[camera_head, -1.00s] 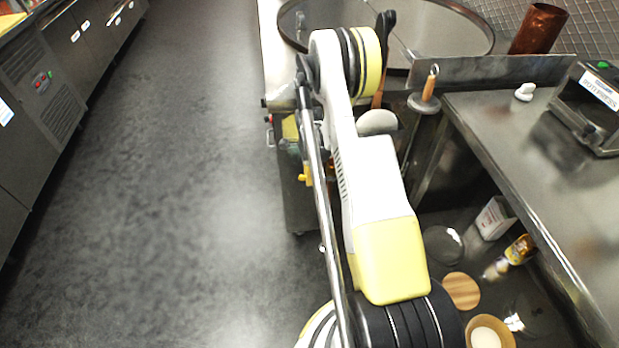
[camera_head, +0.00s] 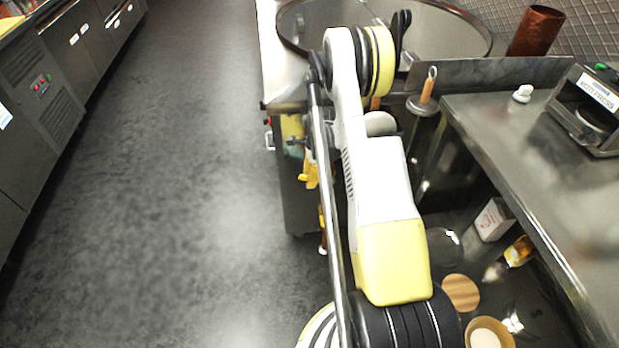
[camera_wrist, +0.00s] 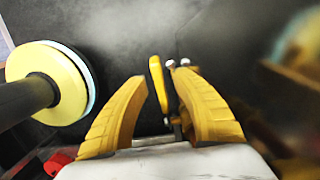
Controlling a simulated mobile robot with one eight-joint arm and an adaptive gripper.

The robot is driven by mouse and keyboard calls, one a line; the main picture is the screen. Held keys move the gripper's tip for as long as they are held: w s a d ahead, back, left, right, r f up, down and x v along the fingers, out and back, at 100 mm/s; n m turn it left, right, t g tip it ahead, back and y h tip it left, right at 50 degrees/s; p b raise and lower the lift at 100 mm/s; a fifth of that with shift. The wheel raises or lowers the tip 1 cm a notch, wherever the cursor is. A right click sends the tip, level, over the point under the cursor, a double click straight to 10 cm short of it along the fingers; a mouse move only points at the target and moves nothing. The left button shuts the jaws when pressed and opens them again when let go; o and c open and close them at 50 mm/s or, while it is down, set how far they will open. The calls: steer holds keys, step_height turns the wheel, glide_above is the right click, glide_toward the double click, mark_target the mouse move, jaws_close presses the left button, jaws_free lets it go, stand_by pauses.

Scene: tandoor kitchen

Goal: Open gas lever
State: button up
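My gripper (camera_wrist: 161,76) shows in the wrist view with two curved yellow fingers spread apart. A slim yellow lever handle (camera_wrist: 156,76) stands in the gap between the fingertips, nearer the left one. Space shows on both sides of it, and I cannot tell whether either finger touches it. Two small shiny round fittings (camera_wrist: 178,63) sit beside the lever, close to the right fingertip. In the head view my arm hides most of this spot. A small yellow part (camera_head: 311,175) shows left of my arm, by the counter's side; I cannot tell whether it is lever or finger.
The tandoor counter (camera_head: 292,75) with its large round rim (camera_head: 493,38) lies behind my arm. A steel worktable (camera_head: 535,140) stands at right, with jars and a carton (camera_head: 492,220) below it. The dark floor (camera_head: 170,180) at left is clear.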

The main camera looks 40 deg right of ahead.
steer(key=shift+r, duration=0.15)
step_height(320, 180, up, 12)
steer(key=d, duration=0.1)
steer(key=shift+s+d, duration=0.2)
steer(key=shift+s, duration=0.25)
